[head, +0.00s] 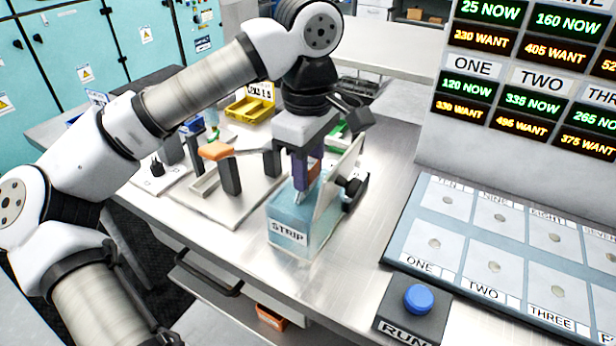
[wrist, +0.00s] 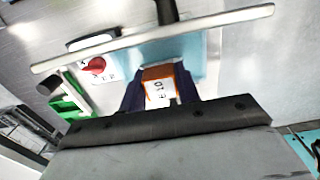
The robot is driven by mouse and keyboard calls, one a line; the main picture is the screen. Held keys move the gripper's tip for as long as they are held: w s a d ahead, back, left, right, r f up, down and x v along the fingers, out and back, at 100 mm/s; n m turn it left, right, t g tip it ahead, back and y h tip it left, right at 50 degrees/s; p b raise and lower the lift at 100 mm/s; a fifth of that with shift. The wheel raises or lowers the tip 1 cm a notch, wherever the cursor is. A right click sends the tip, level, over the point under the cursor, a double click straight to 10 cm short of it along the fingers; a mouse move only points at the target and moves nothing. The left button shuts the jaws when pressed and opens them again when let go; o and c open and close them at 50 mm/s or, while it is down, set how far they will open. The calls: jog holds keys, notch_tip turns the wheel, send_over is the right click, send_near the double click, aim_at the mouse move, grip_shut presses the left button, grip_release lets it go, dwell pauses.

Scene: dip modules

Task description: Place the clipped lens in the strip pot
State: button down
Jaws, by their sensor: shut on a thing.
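The strip pot (head: 291,238) is a pale blue, see-through box labelled STRIP, near the bench's front edge. Its pale lid (head: 336,190) stands tilted open on the right side, with a dark knob. My gripper (head: 305,182) points down over the pot's opening, its fingers at or just inside the mouth; the exact depth is unclear. In the wrist view, my gripper (wrist: 160,98) is shut on an orange clip (wrist: 158,72) with a white label, its print partly readable. The clip is over the blue pot (wrist: 195,55). The lens itself is hidden or too small to make out.
Left of the pot, a pale board (head: 225,205) carries dark posts and an orange-topped piece (head: 216,151). A yellow tray (head: 249,108) stands behind. Right are a RUN box with a blue button (head: 417,299) and a numbered panel (head: 470,240). Bare bench lies between.

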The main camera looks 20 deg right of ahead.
jog(key=shift+f, duration=1.4)
jog(key=shift+f, duration=0.15)
jog(key=c, duration=1)
grip_release()
notch_tip(320, 180, up, 12)
jog(key=shift+r, duration=0.2)
